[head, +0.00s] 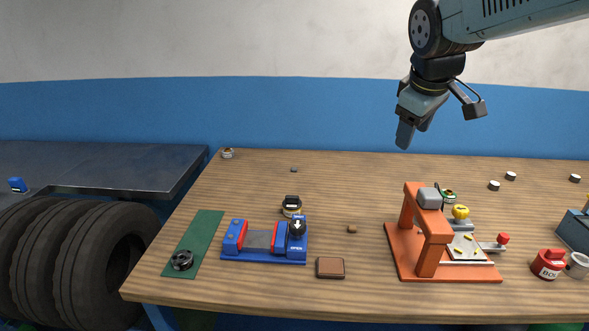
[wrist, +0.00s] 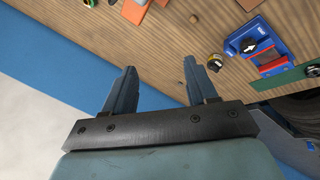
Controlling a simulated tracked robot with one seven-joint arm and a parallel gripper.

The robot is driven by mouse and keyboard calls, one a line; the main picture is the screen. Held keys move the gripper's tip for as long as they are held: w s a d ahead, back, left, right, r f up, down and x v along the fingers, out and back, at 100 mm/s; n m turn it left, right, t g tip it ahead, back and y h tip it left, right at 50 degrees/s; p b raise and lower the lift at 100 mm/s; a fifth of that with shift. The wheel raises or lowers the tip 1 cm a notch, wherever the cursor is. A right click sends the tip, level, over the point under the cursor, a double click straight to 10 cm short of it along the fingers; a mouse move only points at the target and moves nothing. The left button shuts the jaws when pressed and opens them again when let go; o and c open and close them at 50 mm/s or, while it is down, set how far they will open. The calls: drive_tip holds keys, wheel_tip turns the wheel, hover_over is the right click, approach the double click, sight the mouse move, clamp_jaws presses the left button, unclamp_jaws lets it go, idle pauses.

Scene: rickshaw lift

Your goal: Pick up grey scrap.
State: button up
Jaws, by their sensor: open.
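A small dark grey piece (head: 294,169), which looks like the grey scrap, lies alone on the back part of the wooden table in the head view. A tiny dark speck (wrist: 180,82) beside one finger in the wrist view appears to be the same piece. My gripper (head: 407,134) is high above the back of the table, to the right of the piece and apart from it. In the wrist view my gripper (wrist: 158,70) has its two fingers spread with nothing held between them.
A blue vise-like fixture (head: 265,257), a black-and-yellow round item (head: 291,206), a small brown block (head: 352,229) and a brown square (head: 330,268) stand nearer the front. An orange press (head: 428,230) stands right of centre. The table around the grey piece is clear.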

drive_tip(key=w+a+n, duration=0.5)
drive_tip(key=w+n, duration=0.2)
drive_tip(key=w, duration=0.5)
drive_tip(key=n, duration=2)
hover_over(294, 169)
drive_tip(key=s, duration=0.6)
wheel_tip(294, 169, down, 22)
drive_tip(key=shift+y, duration=0.4)
drive_tip(key=x, duration=1.3)
drive_tip(key=shift+a+f, duration=0.2)
drive_tip(key=shift+a, duration=0.05)
drive_tip(key=shift+c, duration=0.3)
drive_tip(key=shift+s+g, duration=0.1)
drive_tip(key=shift+g, duration=0.2)
clamp_jaws()
